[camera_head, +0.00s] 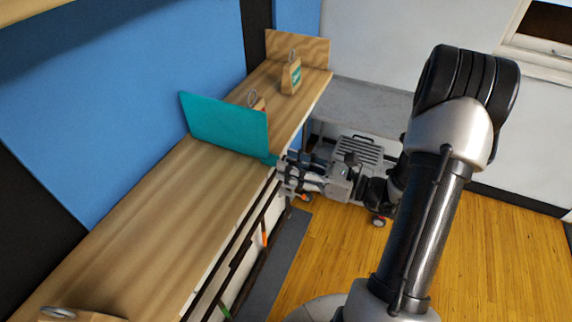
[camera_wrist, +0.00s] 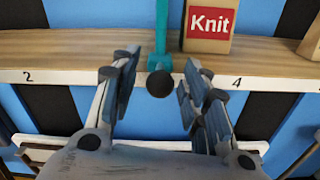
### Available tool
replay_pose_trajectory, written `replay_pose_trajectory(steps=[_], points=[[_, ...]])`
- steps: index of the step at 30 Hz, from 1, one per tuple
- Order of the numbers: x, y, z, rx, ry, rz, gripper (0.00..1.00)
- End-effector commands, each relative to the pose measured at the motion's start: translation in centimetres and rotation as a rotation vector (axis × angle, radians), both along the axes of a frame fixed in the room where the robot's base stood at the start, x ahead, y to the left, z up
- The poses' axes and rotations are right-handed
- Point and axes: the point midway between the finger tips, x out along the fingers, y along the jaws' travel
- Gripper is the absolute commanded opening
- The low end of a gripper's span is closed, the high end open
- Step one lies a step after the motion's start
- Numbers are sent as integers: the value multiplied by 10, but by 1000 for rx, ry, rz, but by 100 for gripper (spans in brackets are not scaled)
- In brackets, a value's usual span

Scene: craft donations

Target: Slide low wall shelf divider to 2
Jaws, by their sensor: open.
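The teal divider (camera_head: 225,125) stands upright across the low wall shelf (camera_head: 150,225). In the wrist view the divider (camera_wrist: 161,28) shows edge-on, between the marks 2 (camera_wrist: 28,77) and 4 (camera_wrist: 237,82) on the shelf's front edge. A teal tab with a dark round end (camera_wrist: 159,84) sits at its front. My gripper (camera_head: 281,170) is at the shelf's front edge by this tab. In the wrist view my gripper (camera_wrist: 160,80) is open, its fingers on either side of the tab with visible gaps. The mark between 2 and 4 is not visible.
A box reading Knit (camera_wrist: 208,24) stands close right of the divider. Another tagged package (camera_head: 291,76) stands farther along, and one (camera_head: 80,316) sits at the near end. The shelf left of the divider is bare around mark 2. A grey cart (camera_head: 355,150) stands beyond.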

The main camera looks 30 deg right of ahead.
Motion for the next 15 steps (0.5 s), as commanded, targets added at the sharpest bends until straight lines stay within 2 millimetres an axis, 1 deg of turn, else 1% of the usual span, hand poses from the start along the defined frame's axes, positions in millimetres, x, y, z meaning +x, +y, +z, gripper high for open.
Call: replay_pose_trajectory(steps=[3,6,15], points=[[10,8,0,-1,0,1,42],[14,11,0,-1,-1,1,42],[15,12,0,0,0,-1,41]])
